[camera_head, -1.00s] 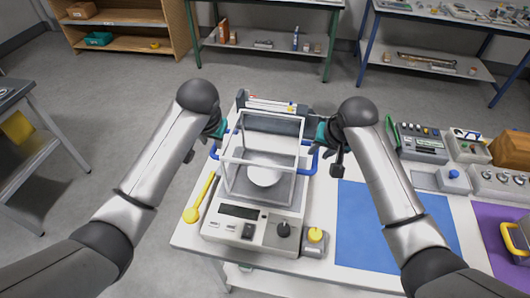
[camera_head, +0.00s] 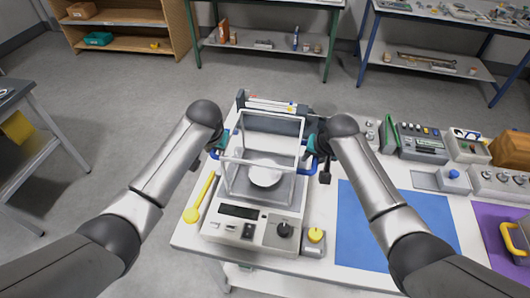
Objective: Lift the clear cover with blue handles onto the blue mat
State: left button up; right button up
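The clear cover (camera_head: 262,137) with a pale frame stands on the balance (camera_head: 245,228), around a round white pan (camera_head: 265,173). Its blue handles stick out at the left (camera_head: 217,153) and right (camera_head: 304,165). My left gripper (camera_head: 222,141) is at the left handle and my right gripper (camera_head: 312,146) is at the right handle. The arm ends partly hide both grippers' fingers, so I cannot tell whether they are closed on the handles. The blue mat (camera_head: 365,230) lies flat and bare on the table, right of the balance.
A yellow tool (camera_head: 199,200) lies left of the balance. A small box with a yellow knob (camera_head: 314,240) stands between the balance and the mat. Several instruments (camera_head: 422,142) stand at the back right, and a purple mat (camera_head: 495,228) lies at the far right.

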pick_arm(q)
jog(key=shift+c, duration=0.2)
pick_arm(e)
jog(key=shift+c, duration=0.2)
pick_arm(q)
grip_shut()
pick_arm(e)
grip_shut()
pick_arm(q)
jog(key=shift+w+r, duration=0.1)
dwell(0.5)
